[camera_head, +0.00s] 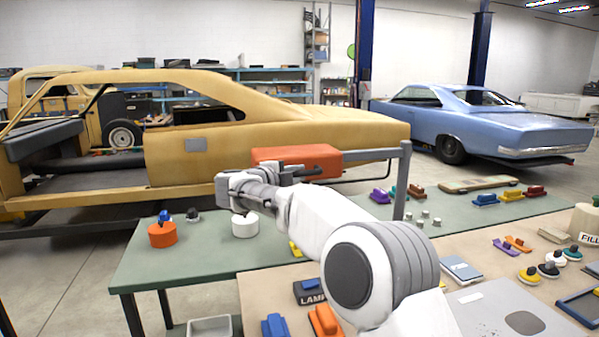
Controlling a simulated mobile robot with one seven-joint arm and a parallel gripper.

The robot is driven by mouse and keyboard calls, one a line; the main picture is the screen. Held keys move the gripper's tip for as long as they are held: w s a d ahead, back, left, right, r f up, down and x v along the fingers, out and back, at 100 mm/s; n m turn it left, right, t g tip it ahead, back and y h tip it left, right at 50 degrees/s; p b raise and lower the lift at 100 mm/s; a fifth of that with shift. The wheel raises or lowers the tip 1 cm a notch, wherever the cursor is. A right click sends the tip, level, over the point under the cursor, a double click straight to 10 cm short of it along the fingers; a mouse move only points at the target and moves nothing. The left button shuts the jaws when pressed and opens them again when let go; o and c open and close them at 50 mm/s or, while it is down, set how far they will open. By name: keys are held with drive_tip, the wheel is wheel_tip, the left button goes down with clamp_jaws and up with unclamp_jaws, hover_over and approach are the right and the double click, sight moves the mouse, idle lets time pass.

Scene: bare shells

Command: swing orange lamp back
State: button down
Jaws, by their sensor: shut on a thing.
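The orange lamp (296,159) is a long orange block on a grey horizontal arm (372,154). That arm joins an upright grey post (402,182) on the green table. The lamp hangs over the table's back part, to the left of the post. My gripper (238,187) is at the lamp's left end, just below it, and is shut on the lamp. My wrist and forearm hide the lamp's underside and the exact place of the grip.
The green table (190,262) holds an orange round block (162,234), a white round block (245,225) and, at right, several coloured clamps. A yellow car shell (200,150) stands behind.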

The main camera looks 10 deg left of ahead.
drive_tip(key=shift+a+r, duration=0.25)
drive_tip(key=shift+a, duration=0.05)
drive_tip(key=c, duration=0.9)
unclamp_jaws()
drive_tip(key=shift+a+f, duration=0.15)
drive_tip(key=shift+o, duration=0.5)
drive_tip(key=v, duration=1.7)
drive_tip(key=shift+s, duration=0.2)
